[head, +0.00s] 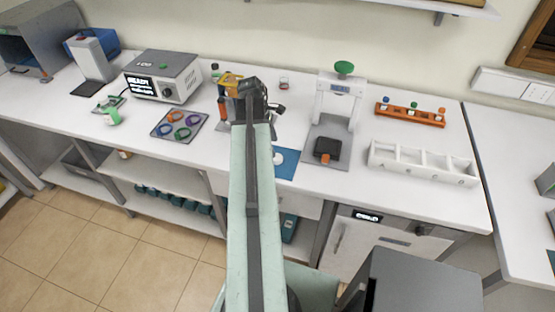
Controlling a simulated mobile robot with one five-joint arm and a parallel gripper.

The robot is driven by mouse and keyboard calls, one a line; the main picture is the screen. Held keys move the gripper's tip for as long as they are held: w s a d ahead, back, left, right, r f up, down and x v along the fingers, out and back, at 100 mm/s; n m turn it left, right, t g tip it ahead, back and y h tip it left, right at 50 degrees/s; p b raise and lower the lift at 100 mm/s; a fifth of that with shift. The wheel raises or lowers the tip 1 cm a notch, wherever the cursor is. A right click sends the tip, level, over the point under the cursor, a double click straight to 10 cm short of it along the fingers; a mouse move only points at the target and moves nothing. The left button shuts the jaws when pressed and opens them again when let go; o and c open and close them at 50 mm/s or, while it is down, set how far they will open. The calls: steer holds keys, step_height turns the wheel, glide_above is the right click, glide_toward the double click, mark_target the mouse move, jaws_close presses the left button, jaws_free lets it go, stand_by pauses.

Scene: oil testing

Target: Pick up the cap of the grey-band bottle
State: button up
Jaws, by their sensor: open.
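I cannot make out a bottle with a grey band or its cap for certain in the head view. A small white round piece (279,157) lies on the blue mat (287,170), beside my forearm; I cannot tell if it is a cap. A small dark-topped container (215,72) stands at the back, left of my arm. My arm reaches forward over the counter, and my gripper (274,107) is at its far end, seen from behind. The gripper is open. The arm hides its fingertips in part, and what lies under them.
A white press (338,100) with a green knob stands right of my arm. Beyond it are an orange rack (410,115) and a white divided tray (423,164). A grey tray with coloured rings (180,127) and a grey instrument (162,78) are left. The counter front is mostly clear.

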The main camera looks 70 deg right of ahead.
mark_target(277, 159)
steer(key=b+x, duration=0.1)
steer(key=x, duration=0.1)
steer(key=b+x, duration=0.4)
steer(key=shift+w+f, duration=0.2)
steer(key=shift+f, duration=0.2)
steer(key=shift+r, duration=0.2)
jaws_close()
